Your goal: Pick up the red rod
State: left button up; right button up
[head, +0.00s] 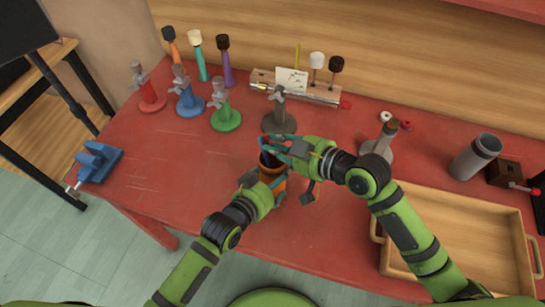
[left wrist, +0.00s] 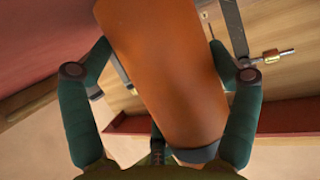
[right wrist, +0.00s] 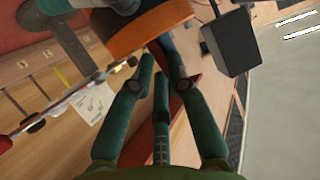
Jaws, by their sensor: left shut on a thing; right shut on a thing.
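An orange pot (head: 269,177) with a dark band stands near the table's middle; it fills the left wrist view (left wrist: 165,60). My left gripper (head: 264,186) is shut around the pot's side, one finger on each side. My right gripper (head: 274,148) is at the pot's mouth, its fingers closed together on something thin. Something blue shows by its fingertips in the right wrist view (right wrist: 168,44). The fingers hide most of what is in the pot. I cannot make out a red rod for sure, nor the colour of what the right gripper holds.
Red, blue and green stands (head: 226,118) are at the left, a grey stand (head: 279,122) just behind the pot. A wooden rack (head: 325,90) is at the back. A wooden tray (head: 460,220) lies right, a grey cylinder (head: 475,156) behind it.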

jog(key=shift+r, duration=0.15)
notch_tip(320, 180, up, 10)
jog(key=shift+f, duration=0.1)
dwell(0.3)
pick_arm(q)
jog(key=o, duration=1.1)
jog(key=shift+c, duration=0.2)
